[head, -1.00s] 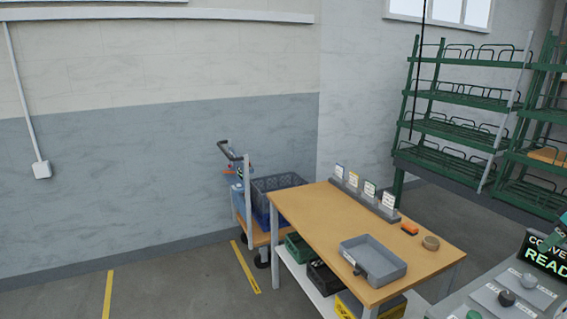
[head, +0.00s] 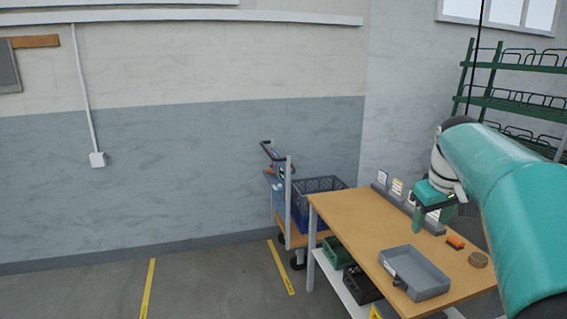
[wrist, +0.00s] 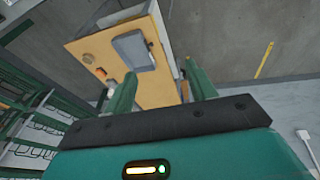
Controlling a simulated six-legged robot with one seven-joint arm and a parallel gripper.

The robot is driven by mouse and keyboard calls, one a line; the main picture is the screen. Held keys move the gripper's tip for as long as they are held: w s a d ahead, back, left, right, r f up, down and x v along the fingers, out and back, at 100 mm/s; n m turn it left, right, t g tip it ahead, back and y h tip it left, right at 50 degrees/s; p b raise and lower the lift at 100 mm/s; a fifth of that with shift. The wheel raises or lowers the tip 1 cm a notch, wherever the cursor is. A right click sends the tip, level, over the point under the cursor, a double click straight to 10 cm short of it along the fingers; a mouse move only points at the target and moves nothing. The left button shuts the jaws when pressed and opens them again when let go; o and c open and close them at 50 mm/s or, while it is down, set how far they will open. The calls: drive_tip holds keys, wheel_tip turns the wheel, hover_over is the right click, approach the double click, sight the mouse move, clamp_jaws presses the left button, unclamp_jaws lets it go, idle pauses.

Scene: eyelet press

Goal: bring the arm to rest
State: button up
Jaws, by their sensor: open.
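My arm reaches in from the right side of the head view, a large teal link with a white and black wrist. My gripper (head: 432,218) hangs in front of the back right part of the wooden table (head: 350,212) in that view. In the wrist view my gripper (wrist: 163,92) shows two green fingers spread wide apart with nothing between them. The table (wrist: 155,88) lies beyond the fingers, at a distance. No object is held.
A grey tray (head: 418,276), an orange item (head: 455,242) and a round tan item (head: 478,259) lie on the table. A cart with a blue crate (head: 318,190) stands behind it. Green racks (head: 520,103) stand at the right. The floor at left is clear.

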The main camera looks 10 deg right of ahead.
drive_tip(key=s+a+f+t, duration=0.1)
drive_tip(key=s+a, duration=0.3)
drive_tip(key=a, duration=0.3)
drive_tip(key=s+a+f, duration=0.1)
drive_tip(key=s+a, duration=0.3)
drive_tip(key=a, duration=0.3)
drive_tip(key=s+a+f+m+t+y, duration=0.1)
drive_tip(key=s+a+f, duration=0.8)
drive_tip(key=s, duration=0.3)
drive_tip(key=shift+a+f, duration=0.3)
drive_tip(key=shift+a, duration=0.2)
